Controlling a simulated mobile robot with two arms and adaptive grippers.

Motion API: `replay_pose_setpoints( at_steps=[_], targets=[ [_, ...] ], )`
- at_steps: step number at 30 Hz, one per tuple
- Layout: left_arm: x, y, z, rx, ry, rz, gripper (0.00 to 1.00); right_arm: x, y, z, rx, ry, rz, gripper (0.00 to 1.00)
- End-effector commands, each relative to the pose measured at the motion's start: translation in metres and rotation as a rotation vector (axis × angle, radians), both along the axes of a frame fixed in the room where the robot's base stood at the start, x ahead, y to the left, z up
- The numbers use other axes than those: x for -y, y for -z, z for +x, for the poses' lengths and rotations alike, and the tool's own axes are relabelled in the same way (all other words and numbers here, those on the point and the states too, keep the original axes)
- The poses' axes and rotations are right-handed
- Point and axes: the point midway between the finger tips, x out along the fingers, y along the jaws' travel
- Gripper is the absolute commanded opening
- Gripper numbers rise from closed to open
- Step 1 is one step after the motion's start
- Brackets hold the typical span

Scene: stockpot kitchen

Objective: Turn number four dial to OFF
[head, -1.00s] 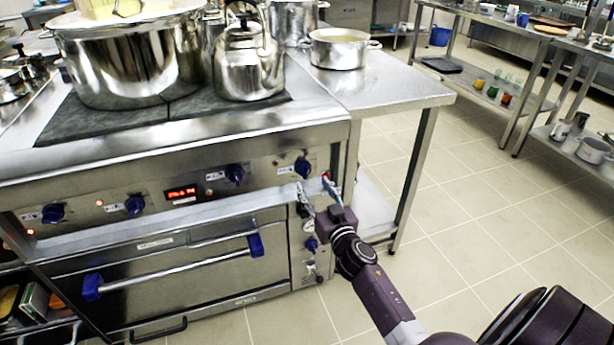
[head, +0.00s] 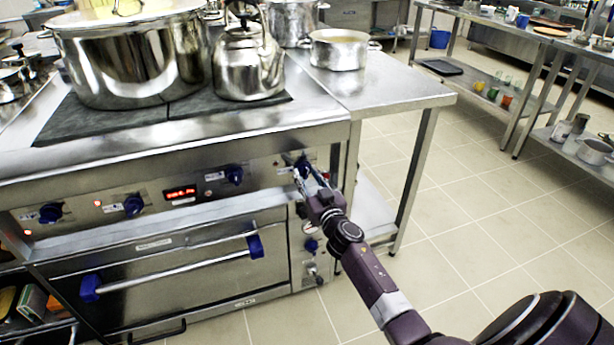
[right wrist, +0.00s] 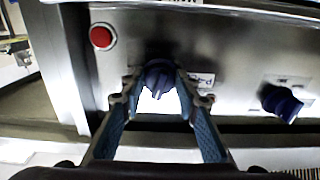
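The number four dial is the rightmost blue knob (head: 304,165) on the range's front control panel. It also shows in the right wrist view, as a dark blue knob (right wrist: 158,76). My right gripper (head: 303,168) is at this knob, one finger on each side. In the right wrist view the fingers of my right gripper (right wrist: 158,84) are spread, with the knob between their tips. I cannot tell whether the tips touch it. The knob's exact setting is not readable. My left gripper is not in view.
Three more blue knobs sit leftward on the panel, the nearest (head: 234,174). A red button (right wrist: 102,37) is beside the dial in the wrist view. The oven handle (head: 180,271) runs below. A large pot (head: 130,62) and kettle (head: 248,62) stand on top.

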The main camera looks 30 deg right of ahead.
Motion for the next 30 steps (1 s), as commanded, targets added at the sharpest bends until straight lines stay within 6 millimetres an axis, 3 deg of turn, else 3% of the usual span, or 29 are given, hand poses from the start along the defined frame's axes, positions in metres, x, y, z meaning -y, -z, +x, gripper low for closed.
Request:
replay_pose_setpoints(
  at_steps=[6, 21, 30],
  targets=[
    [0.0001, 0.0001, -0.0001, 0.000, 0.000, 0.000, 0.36, -0.0001, 0.0000, -0.0002, 0.000, 0.000, 0.000, 0.05],
    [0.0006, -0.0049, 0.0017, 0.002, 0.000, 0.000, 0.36, 0.0001, 0.0000, -0.0003, -0.059, -0.001, -0.249, 0.05],
    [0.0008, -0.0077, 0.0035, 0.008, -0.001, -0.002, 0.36, 0.0001, 0.0000, -0.0003, -0.064, -0.001, -0.272, 0.05]
  ],
)
